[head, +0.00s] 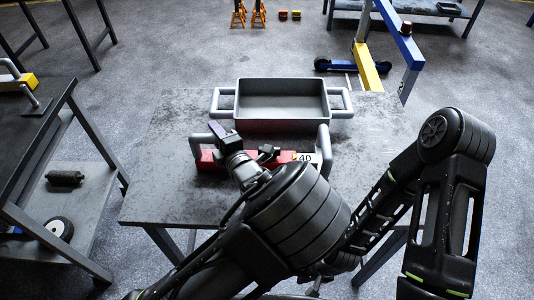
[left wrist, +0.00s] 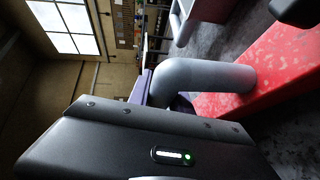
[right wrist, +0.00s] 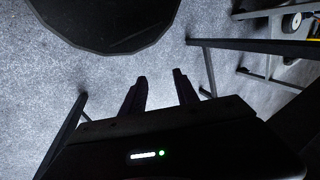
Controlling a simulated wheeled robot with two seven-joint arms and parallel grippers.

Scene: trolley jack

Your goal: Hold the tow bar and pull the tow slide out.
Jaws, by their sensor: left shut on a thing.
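A red block (head: 288,156) with a "40" label and grey bent handles at its ends lies on the near table. My left gripper (head: 215,130) is at its left end, shut on the grey handle (head: 196,147). In the left wrist view this handle (left wrist: 205,78) runs into the red body (left wrist: 275,95), and the fingertips are mostly hidden. My right gripper (right wrist: 160,92) is open and empty over the floor, its two fingers apart in the right wrist view. I cannot tell for sure which parts are the tow bar and the tow slide.
A grey tray (head: 282,120) with side handles stands just behind the red block. The table (head: 165,195) is bare at left and right. A dark bench (head: 35,135) stands at left, with a yellow, grey-handled thing (head: 22,84) on it. A yellow and blue frame (head: 368,65) stands behind.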

